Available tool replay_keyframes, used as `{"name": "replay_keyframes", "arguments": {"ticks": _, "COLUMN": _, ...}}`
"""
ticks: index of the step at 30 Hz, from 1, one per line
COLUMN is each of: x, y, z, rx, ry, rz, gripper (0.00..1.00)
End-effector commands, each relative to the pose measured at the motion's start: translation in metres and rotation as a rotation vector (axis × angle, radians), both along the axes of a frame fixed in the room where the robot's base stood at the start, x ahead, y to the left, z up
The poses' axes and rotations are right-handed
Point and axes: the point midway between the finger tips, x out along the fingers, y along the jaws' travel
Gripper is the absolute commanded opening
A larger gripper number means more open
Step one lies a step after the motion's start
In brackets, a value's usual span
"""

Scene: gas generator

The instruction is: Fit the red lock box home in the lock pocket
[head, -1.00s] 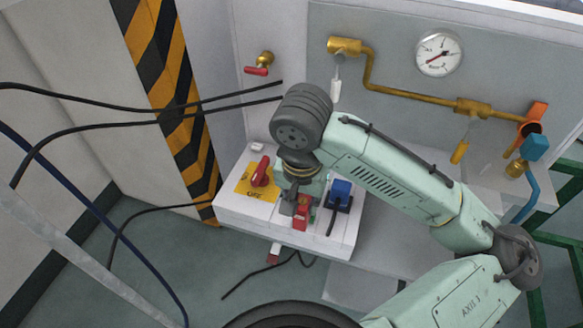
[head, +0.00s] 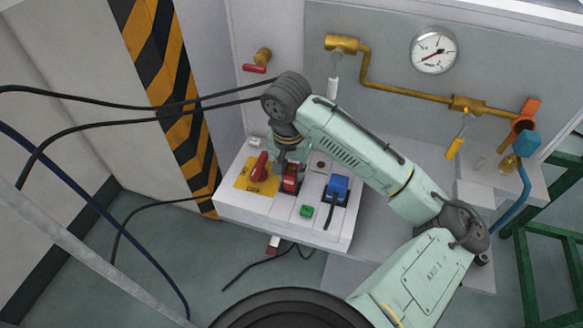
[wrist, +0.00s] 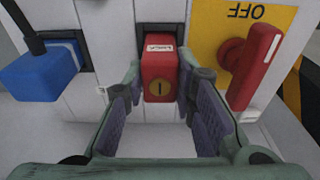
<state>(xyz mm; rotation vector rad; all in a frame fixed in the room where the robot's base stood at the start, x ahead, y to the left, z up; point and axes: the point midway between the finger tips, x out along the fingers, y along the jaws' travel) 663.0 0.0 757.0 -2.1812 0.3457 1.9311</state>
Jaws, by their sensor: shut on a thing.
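The red lock box (head: 290,183) is at my gripper (head: 289,164), over the white control panel (head: 258,211). A dark recess, apparently the lock pocket (wrist: 160,30), shows at the box's far edge. The box seems to be at or partly in this recess; its depth cannot be told.
A red rotary handle on a yellow OFF plate (head: 257,173) is close on the left in the head view. A blue plug (head: 338,187) with a black cable is on the right, and a green button (head: 307,211) is between. Brass pipes run along the wall behind.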

Motion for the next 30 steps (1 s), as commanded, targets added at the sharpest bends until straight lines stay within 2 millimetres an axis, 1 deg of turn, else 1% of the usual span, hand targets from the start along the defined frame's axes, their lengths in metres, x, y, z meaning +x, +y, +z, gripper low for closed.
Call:
{"name": "replay_keyframes", "arguments": {"ticks": 7, "x": 0.0, "y": 0.0, "z": -0.004, "rx": 0.001, "ry": 0.0, "rz": 0.0, "gripper": 0.0}}
{"name": "replay_keyframes", "arguments": {"ticks": 8, "x": 0.0, "y": 0.0, "z": -0.003, "rx": 0.001, "ry": 0.0, "rz": 0.0, "gripper": 0.26}}
{"name": "replay_keyframes", "arguments": {"ticks": 16, "x": 0.0, "y": 0.0, "z": -0.003, "rx": 0.001, "ry": 0.0, "rz": 0.0, "gripper": 0.44}}
{"name": "replay_keyframes", "arguments": {"ticks": 25, "x": 0.0, "y": 0.0, "z": -0.002, "rx": 0.0, "ry": 0.0, "rz": 0.0, "gripper": 0.45}}
{"name": "replay_keyframes", "arguments": {"ticks": 29, "x": 0.0, "y": 0.001, "z": 0.006, "rx": 0.002, "ry": -0.001, "rz": 0.0, "gripper": 0.45}}
{"name": "replay_keyframes", "arguments": {"ticks": 30, "x": -0.001, "y": 0.001, "z": 0.011, "rx": 0.003, "ry": -0.002, "rz": 0.0, "gripper": 0.45}}
